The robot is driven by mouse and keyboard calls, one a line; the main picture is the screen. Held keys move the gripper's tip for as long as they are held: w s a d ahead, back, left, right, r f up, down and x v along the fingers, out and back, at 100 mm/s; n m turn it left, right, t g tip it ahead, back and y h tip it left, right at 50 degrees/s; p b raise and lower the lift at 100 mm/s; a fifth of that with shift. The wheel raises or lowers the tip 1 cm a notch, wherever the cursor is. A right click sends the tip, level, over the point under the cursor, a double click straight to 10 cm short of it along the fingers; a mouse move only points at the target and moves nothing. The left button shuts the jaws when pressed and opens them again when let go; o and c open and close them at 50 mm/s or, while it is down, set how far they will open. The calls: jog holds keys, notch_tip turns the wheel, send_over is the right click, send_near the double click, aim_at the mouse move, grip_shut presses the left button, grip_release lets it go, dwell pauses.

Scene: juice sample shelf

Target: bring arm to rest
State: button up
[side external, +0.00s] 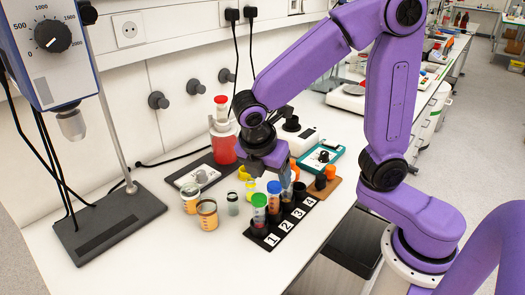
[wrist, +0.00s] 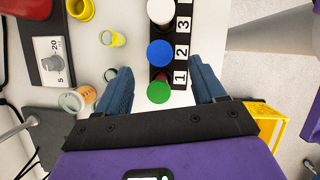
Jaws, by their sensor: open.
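My gripper (side external: 268,168) hangs pointing down just above the numbered black rack (side external: 262,243). In the wrist view my gripper (wrist: 161,68) is open, its two blue fingers on either side of the rack with nothing held between them. A green-capped tube (side external: 259,200) stands upright at number 1, and a blue-capped tube (side external: 274,188) at number 2. The green cap (wrist: 159,92) and blue cap (wrist: 160,54) show from above, with a white cap (wrist: 160,11) by number 3. The fingertips partly hide the rack's far slots in the side view.
Sample cups (side external: 207,214) and small vials stand left of the rack. A red-filled vessel (side external: 222,148) stands behind. A stirrer stand (side external: 108,222) is at left. A brown block (side external: 328,188) holds items beyond the rack. The front bench strip is clear.

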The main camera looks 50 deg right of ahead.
jog(key=w+v, duration=0.1)
jog(key=v, duration=0.7)
jog(key=s+d+f+m+y, duration=0.2)
jog(key=s+d+f+m, duration=0.1)
jog(key=s, duration=0.5)
jog(key=s+d+f+m+y, duration=0.2)
jog(key=s+d+f+m, duration=0.2)
jog(key=s, duration=0.5)
jog(key=shift+f+m+g+y, duration=0.25)
jog(key=shift+m+g+y, duration=0.05)
jog(key=shift+y, duration=0.1)
